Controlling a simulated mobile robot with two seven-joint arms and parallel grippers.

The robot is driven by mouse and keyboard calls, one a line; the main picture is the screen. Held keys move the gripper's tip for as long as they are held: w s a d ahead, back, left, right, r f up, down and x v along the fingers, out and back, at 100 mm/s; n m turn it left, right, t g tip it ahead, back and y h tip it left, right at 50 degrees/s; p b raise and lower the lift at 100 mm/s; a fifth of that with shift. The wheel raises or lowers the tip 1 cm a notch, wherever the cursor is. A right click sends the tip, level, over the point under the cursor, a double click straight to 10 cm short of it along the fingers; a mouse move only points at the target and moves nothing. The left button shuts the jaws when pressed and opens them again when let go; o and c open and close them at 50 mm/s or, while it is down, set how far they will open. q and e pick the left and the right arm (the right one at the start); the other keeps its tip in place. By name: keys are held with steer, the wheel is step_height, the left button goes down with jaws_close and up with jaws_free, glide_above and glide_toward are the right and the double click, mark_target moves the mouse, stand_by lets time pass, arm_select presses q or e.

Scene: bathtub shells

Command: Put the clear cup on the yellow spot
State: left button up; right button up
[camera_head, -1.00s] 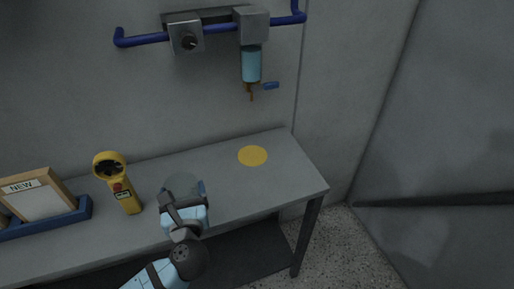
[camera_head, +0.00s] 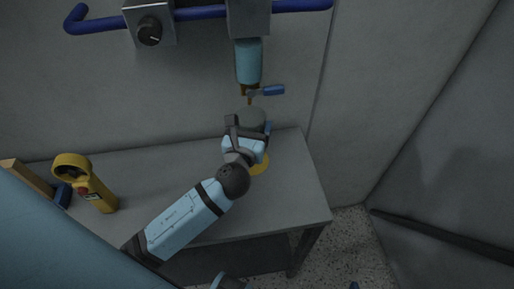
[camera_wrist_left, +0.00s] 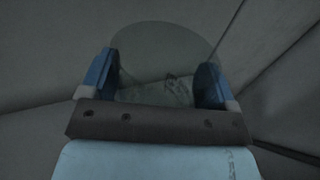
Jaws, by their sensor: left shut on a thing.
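The clear cup (camera_head: 252,118) is a see-through, greyish round vessel. My left gripper (camera_head: 249,130) is shut on it and holds it over the far right part of the table. In the left wrist view, the cup (camera_wrist_left: 165,60) shows between the two blue fingers (camera_wrist_left: 160,85). The yellow spot (camera_head: 260,164) is a flat disc on the tabletop, partly hidden by my left gripper. The cup appears above the tabletop near the spot; its exact height cannot be told. My right gripper does not show clearly.
The grey table (camera_head: 297,195) stands against the wall. A blue dispenser (camera_head: 249,62) with a lever (camera_head: 272,90) hangs from the blue rail (camera_head: 200,13), close above the cup. A yellow meter (camera_head: 88,183) and a wooden frame (camera_head: 28,178) stand at left. The table between is mostly clear.

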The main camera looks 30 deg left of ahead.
mark_target(254, 125)
arm_select(q)
step_height(254, 125, down, 3)
steer(key=shift+s+f+b, duration=0.15)
steer(key=shift+b, duration=0.25)
steer(key=shift+f, duration=0.6)
step_height(254, 125, down, 2)
steer(key=shift+f+b, duration=0.25)
steer(key=shift+b, duration=0.4)
steer(key=shift+f, duration=0.3)
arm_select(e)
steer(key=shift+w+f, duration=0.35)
